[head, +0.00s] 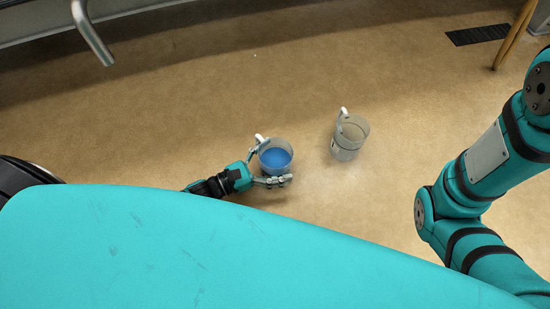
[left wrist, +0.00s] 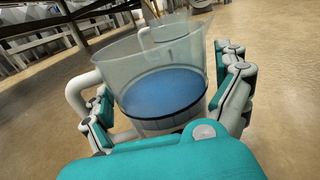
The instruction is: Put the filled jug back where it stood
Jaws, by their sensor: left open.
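A clear jug filled with blue liquid (head: 275,157) stands upright on the brown floor, its white handle toward the upper left. My left gripper (head: 269,167) is open around it, with fingers on either side. In the left wrist view the filled jug (left wrist: 165,95) sits between the spread fingers, its handle beside the left finger. I cannot tell whether the fingers touch its wall. A second clear jug (head: 347,140), seemingly empty, stands to the right and apart. My right gripper is out of view.
The brown floor (head: 200,110) around both jugs is mostly clear. A grey metal bar (head: 92,35) hangs at the upper left. A dark floor grate (head: 479,35) and a wooden leg (head: 512,38) are at the upper right.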

